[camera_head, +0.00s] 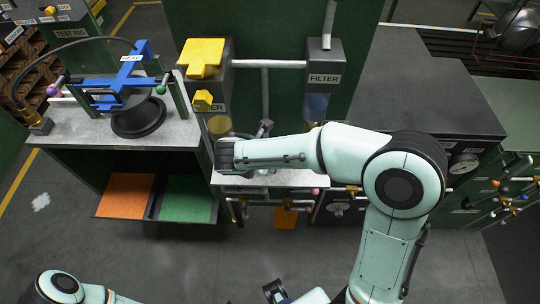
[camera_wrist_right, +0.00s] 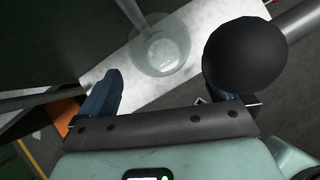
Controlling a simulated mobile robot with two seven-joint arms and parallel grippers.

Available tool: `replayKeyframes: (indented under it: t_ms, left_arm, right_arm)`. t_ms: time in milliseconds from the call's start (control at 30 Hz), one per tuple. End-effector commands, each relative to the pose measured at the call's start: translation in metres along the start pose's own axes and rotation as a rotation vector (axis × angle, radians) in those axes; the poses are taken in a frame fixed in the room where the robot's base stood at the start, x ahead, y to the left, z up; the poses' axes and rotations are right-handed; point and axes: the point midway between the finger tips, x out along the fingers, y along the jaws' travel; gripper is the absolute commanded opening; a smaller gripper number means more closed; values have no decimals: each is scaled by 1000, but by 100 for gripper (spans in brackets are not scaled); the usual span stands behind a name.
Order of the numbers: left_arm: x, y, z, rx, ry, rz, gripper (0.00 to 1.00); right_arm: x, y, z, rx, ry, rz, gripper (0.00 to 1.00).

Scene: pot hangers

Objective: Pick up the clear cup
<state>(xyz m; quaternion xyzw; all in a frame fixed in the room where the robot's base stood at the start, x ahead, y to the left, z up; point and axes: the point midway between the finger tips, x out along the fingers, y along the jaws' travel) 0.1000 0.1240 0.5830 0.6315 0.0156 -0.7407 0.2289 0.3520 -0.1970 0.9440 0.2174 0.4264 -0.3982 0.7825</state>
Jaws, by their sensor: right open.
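The clear cup (camera_wrist_right: 160,50) is a round, see-through vessel on the pale bench top in the right wrist view. A thin, pale rod or pipe reaches over its rim. My right gripper (camera_wrist_right: 160,82) is open and empty. Its two blue fingers are spread wide, with the cup lying beyond the gap between them. In the head view my right arm reaches over the bench, and its dark wrist (camera_head: 226,155) hides the fingers; I cannot make out the cup clearly there. A dark part at the bottom edge seems to be my left gripper (camera_head: 276,291), mostly cut off.
A black ball (camera_wrist_right: 245,58) is close to the right-hand finger in the wrist view. A yellow-topped dispenser (camera_head: 203,58) and the FILTER unit (camera_head: 325,62) stand behind the bench. A blue press (camera_head: 125,75) stands at left. Colored knobs line the bench front.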

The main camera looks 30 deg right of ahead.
Motion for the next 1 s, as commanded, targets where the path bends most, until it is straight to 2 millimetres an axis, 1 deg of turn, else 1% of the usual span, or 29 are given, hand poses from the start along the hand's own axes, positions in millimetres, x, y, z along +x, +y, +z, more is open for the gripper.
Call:
replayKeyframes:
  t_ms: [33,167,300,433,533,733,767,800,867,900,933,1000]
  left_arm:
    - [1,-1,0,-1,-1,-1,43]
    - [3,-1,1,-1,-1,-1,43]
    - [5,-2,1,-1,-2,-1,43]
    - [6,-3,1,-1,-3,-1,43]
    - [7,-3,1,-1,-3,-1,43]
    - [7,-3,1,-1,-3,-1,43]
    - [7,-3,1,-1,-3,-1,43]
    - [6,-3,1,-1,-3,-1,43]
    - [6,-3,1,-1,-3,-1,43]
    - [6,-3,1,-1,-3,-1,43]
    - [6,-3,1,-1,-3,-1,43]
    - [6,-3,1,-1,-3,-1,43]
  right_arm:
    - [7,-1,-1,0,2,-4,100]
    - [22,-2,-2,0,2,-4,100]
    - [43,-4,-3,-1,3,-5,100]
    - [60,-4,-3,0,3,-3,100]
    - [66,-4,-3,0,3,-3,100]
    - [66,-3,-2,1,2,-1,100]
    - [66,-3,-2,1,2,-1,97]
    - [66,-3,-2,1,2,-1,84]
    - [66,-3,-2,1,2,-1,64]
    - [66,-3,-2,1,2,-1,51]
    - [66,-3,-2,1,2,-1,47]
    - [66,-3,-2,1,2,-1,47]
